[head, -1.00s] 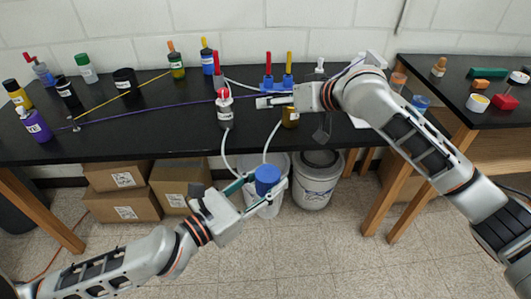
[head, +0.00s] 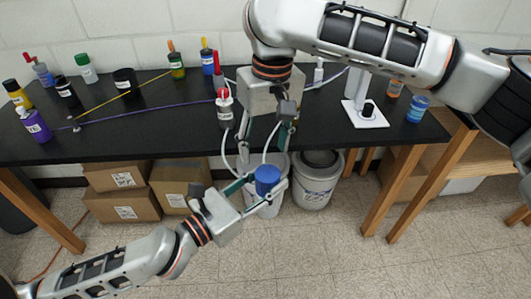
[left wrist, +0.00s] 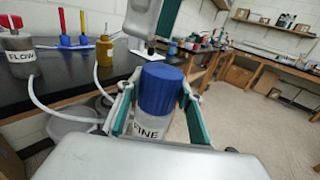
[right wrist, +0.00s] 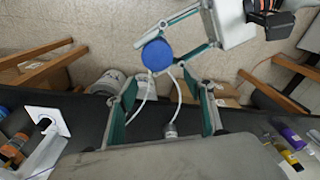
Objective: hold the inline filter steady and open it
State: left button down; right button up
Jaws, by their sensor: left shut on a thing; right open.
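The inline filter has a blue cap (head: 267,176) and a pale body labelled FINE (left wrist: 152,130). It stands upright in front of the bench edge, off the bench. My left gripper (head: 262,193) is shut on its body, with one finger on each side below the cap, as the left wrist view shows. My right gripper (head: 265,142) is open and empty, pointing down near the bench's front edge, behind and above the filter. In the right wrist view the blue cap (right wrist: 157,55) lies beyond the open fingers, apart from them.
A red-capped bottle labelled FLOW (left wrist: 20,55) stands on the black bench (head: 180,135). Pale tubes (left wrist: 60,113) hang between bench and filter. A white stand (head: 366,114) is at right. Bins (head: 318,185) and cardboard boxes (head: 122,200) sit below. The floor in front is clear.

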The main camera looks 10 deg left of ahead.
aim_at(266, 173)
jog(key=shift+s+d+f+h, duration=0.1)
jog(key=shift+s+f+h, duration=0.15)
jog(key=shift+s, duration=0.2)
jog(key=shift+s+d+f+h, duration=0.1)
jog(key=shift+s+f+h, duration=0.15)
jog(key=shift+s, duration=0.15)
jog(key=shift+s+f, duration=0.1)
jog(key=shift+f, duration=3.8)
jog(key=shift+c, duration=0.4)
